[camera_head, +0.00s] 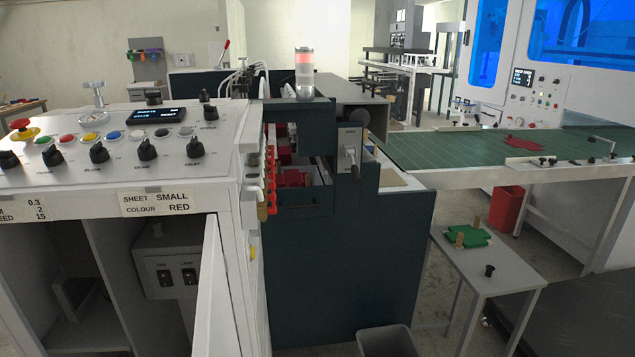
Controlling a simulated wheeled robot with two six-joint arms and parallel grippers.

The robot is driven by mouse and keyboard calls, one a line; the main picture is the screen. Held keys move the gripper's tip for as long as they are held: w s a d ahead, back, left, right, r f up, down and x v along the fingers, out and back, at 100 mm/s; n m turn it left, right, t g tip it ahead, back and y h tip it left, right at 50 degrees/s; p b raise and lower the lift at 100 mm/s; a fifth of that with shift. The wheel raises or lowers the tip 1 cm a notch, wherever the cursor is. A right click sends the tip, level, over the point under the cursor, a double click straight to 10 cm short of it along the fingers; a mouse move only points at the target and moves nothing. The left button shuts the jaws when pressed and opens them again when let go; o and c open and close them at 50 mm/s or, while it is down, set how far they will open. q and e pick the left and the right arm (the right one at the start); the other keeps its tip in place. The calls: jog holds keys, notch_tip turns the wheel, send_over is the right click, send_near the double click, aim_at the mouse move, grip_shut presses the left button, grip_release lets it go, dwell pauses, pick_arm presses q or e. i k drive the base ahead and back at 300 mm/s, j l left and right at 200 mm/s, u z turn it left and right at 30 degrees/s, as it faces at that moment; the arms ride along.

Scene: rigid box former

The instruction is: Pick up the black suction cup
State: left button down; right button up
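A small black piece shaped like a suction cup (489,270) stands upright on the small grey side table (462,262) at the lower right. It is near the table's right side, in front of a green block (466,237) with tan pegs, and apart from it. Neither of my grippers shows in the head view.
A dark machine housing (345,270) stands left of the side table. A white control panel (100,140) with knobs fills the left, above an open cabinet. A green conveyor (440,150), a red bin (507,208) and a grey bin (386,341) are nearby.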

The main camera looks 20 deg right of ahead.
aim_at(489, 269)
jog(key=k+z, duration=0.3)
jog(key=z, duration=0.15)
jog(key=k+l+z, duration=0.15)
jog(key=k+z, duration=0.15)
jog(key=z, duration=0.15)
jog(key=k+l+z, duration=0.2)
jog(key=z, duration=0.25)
jog(key=i+l+z, duration=0.9)
jog(key=i, duration=0.3)
jog(key=i+z, duration=0.35)
jog(key=i+u, duration=0.35)
jog(key=i+l+u, duration=0.2)
jog(key=i+u, duration=0.2)
jog(key=i+l+u, duration=0.35)
